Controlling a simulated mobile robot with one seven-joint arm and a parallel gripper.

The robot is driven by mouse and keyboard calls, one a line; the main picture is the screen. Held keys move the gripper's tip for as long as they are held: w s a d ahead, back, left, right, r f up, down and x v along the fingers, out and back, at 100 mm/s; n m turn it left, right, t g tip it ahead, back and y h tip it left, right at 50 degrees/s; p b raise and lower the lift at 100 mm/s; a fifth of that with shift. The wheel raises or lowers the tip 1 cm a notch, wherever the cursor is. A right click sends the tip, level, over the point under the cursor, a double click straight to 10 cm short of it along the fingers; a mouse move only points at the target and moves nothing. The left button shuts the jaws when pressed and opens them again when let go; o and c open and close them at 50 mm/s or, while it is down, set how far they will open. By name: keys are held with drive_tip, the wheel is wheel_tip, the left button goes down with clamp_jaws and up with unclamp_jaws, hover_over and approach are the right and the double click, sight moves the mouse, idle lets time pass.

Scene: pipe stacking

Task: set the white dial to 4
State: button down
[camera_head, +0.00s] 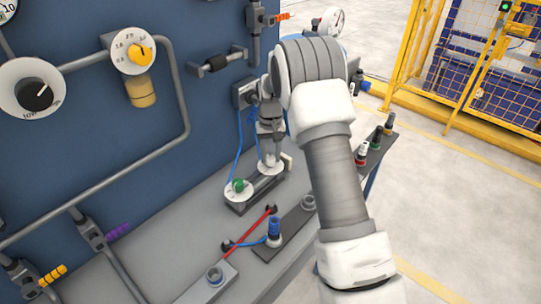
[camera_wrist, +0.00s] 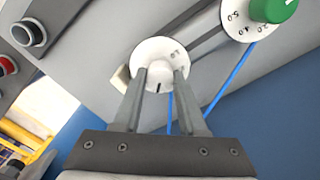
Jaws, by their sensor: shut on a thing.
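The white dial (camera_wrist: 157,50) is a round white plate with a white knob (camera_wrist: 158,82) at its centre. The knob has a short dark pointer line toward the bottom of the wrist view. My gripper (camera_wrist: 160,76) is shut on this knob, one finger on each side. Small digits show on the plate at its upper right, too blurred to read; the fingers hide part of the scale. In the head view the white dial (camera_head: 268,172) sits on the bench fixture, under my gripper (camera_head: 269,158), partly covered by it.
A green-knobbed dial (camera_wrist: 272,8) stands close beside the white one on the same dark base; it also shows in the head view (camera_head: 238,187). Blue cables (camera_head: 238,150) hang next to them. A blue wall panel (camera_head: 85,120) with gauges and pipes rises behind the bench.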

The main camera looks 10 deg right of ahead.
sight(270, 157)
drive_tip(key=shift+m, duration=0.4)
drive_tip(key=shift+c, duration=2.3)
unclamp_jaws()
wheel_tip(270, 157, up, 18)
drive_tip(key=shift+f+p, duration=0.25)
drive_tip(key=shift+p, duration=0.2)
drive_tip(key=shift+r, duration=0.15)
